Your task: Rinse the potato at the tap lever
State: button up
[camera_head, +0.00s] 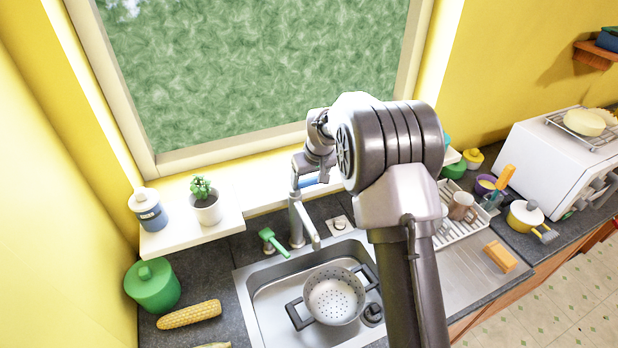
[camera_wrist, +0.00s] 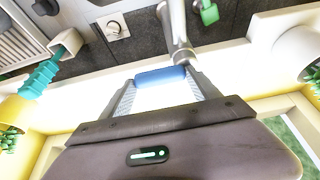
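I do not see a potato in either view. The green tap lever (camera_head: 272,241) stands beside the tall metal tap (camera_head: 298,222) at the back of the sink. The lever also shows at the top of the wrist view (camera_wrist: 208,13), right of the tap (camera_wrist: 180,40). My gripper (camera_head: 309,176) is above the sink's back edge, close to the top of the tap. A blue rounded thing (camera_wrist: 160,76) spans the space between its fingertips and appears gripped. Only part of that blue thing (camera_head: 308,182) shows in the head view.
A colander (camera_head: 334,297) with dark handles sits in the sink basin (camera_head: 268,303). A corncob (camera_head: 189,314) and green pot (camera_head: 152,286) are left. A potted succulent (camera_head: 206,203) and jar (camera_head: 147,211) stand on the sill. A dish rack (camera_head: 462,228) and sponge (camera_head: 499,256) are right.

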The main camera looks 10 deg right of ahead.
grip_shut()
jog(key=shift+w+f+n+b, duration=0.15)
jog(key=shift+w+n+b, duration=0.1)
jog(key=shift+n+b, duration=0.2)
jog(key=shift+w+a+n+y, duration=0.1)
jog(key=shift+w+n+y, duration=0.2)
jog(key=shift+n, duration=0.35)
jog(key=shift+w+a+n+y, duration=0.1)
jog(key=shift+n+y, duration=0.3)
jog(key=shift+n, duration=0.2)
jog(key=o, duration=0.7)
grip_release()
jog(key=shift+o, duration=0.2)
jog(key=v, duration=1.7)
jog(key=shift+r, duration=0.45)
jog(key=shift+w, duration=0.15)
